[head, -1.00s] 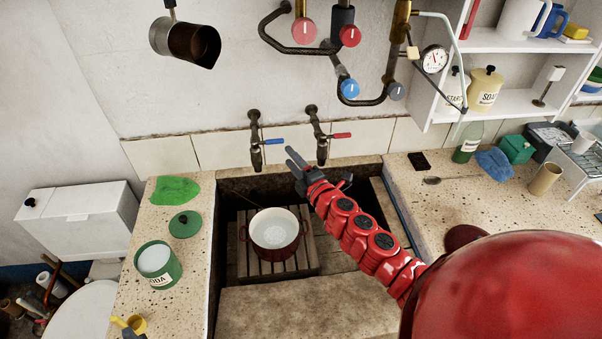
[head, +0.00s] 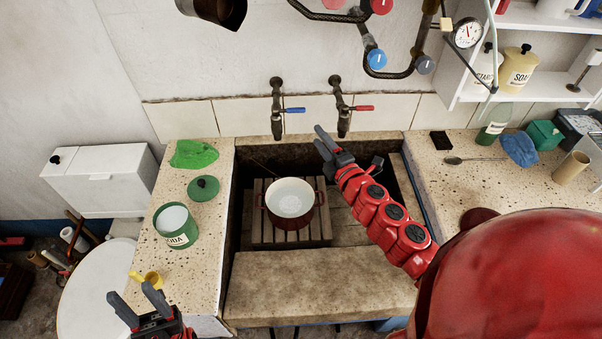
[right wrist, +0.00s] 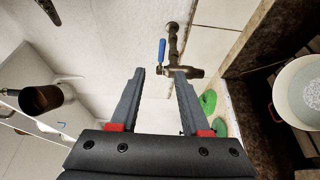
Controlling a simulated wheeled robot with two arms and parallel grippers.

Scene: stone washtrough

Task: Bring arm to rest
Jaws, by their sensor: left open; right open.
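My right arm reaches in from the lower right in the head view. Its gripper (head: 328,146) is over the back of the stone trough (head: 320,282), in front of the taps. In the right wrist view its two fingers (right wrist: 158,90) are apart with nothing between them. The blue-handled tap (right wrist: 172,58) shows beyond the fingertips there. My left gripper (head: 138,304) is at the bottom left of the head view, open and empty, near the front of the left counter. A yellow object (head: 148,280) lies just behind it.
A red pot (head: 290,226) with a white inside stands on a wooden rack in the trough. The left counter holds a green soda tin (head: 176,232), its green lid (head: 204,188) and a green cloth (head: 194,154). The red-handled tap (head: 342,118) is close to my right gripper.

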